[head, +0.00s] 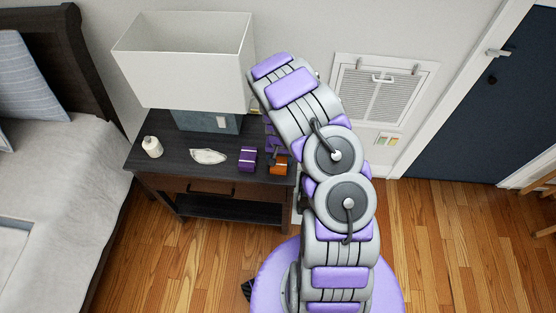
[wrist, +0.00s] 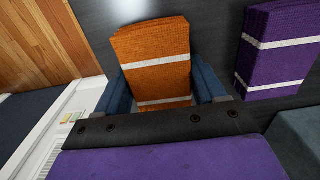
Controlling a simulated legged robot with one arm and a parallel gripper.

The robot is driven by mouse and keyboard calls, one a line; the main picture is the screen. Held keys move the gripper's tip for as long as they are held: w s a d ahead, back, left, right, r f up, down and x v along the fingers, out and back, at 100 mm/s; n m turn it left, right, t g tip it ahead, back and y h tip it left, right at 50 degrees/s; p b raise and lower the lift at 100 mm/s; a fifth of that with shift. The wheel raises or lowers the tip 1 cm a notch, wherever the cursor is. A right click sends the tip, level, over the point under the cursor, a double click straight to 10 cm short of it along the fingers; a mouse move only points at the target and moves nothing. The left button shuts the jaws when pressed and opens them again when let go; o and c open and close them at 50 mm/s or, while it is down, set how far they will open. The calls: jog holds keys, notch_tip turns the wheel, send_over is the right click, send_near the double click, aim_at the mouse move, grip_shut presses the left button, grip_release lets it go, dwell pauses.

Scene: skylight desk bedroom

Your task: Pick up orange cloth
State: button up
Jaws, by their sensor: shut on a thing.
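The orange cloth (wrist: 152,42) is a folded bundle with white bands around it. In the wrist view it stands between the two blue fingers of my gripper (wrist: 163,86), which are shut on it. In the head view the orange cloth (head: 279,164) is at the right end of the dark nightstand top, partly hidden by my gripper (head: 275,150). I cannot tell whether it is lifted off the surface.
A purple folded cloth (head: 248,159) lies just left of the orange one. A white dish (head: 208,156), a white bottle (head: 152,147) and a lamp with a white shade (head: 185,60) share the nightstand (head: 160,171). A bed (head: 50,170) is at the left.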

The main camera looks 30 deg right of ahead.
jog(key=shift+d+r, duration=0.1)
jog(key=shift+r, duration=0.4)
jog(key=r, duration=0.1)
jog(key=a+r+p, duration=0.1)
jog(key=r, duration=0.1)
jog(key=shift+w, duration=0.1)
jog(key=s+a+p, duration=0.1)
jog(key=s+a, duration=0.1)
jog(key=a, duration=0.3)
jog(key=s+a+p, duration=0.1)
jog(key=s+a, duration=0.1)
jog(key=a, duration=0.2)
jog(key=s+a+r+p, duration=0.1)
jog(key=s+a, duration=0.1)
jog(key=a, duration=0.3)
jog(key=shift+s+a, duration=0.25)
jog(key=shift+a, duration=0.1)
jog(key=shift+d, duration=0.15)
